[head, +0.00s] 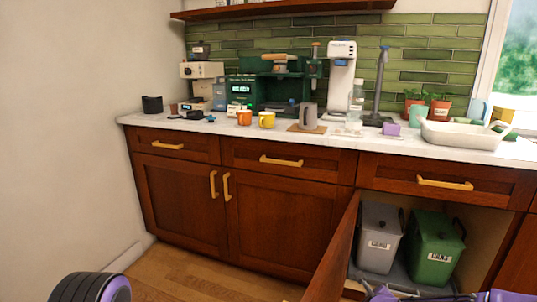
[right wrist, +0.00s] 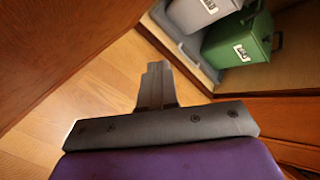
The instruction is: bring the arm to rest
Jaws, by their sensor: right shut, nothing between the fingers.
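My right gripper (right wrist: 156,86) shows in the right wrist view, with its grey fingers together and empty. It is above the wooden floor, in front of the open cabinet with the bins, and touches nothing that I can see. In the head view purple parts of my right arm (head: 425,295) show at the bottom right edge, below the bins. A black and purple part of me shows at the bottom left; my left gripper is not in view.
A cabinet door (head: 335,255) stands open beside a grey bin (head: 379,238) and a green bin (head: 434,249). The white counter (head: 215,127) holds coffee machines, mugs and a white basin (head: 462,134). The floor (head: 185,275) at left is clear.

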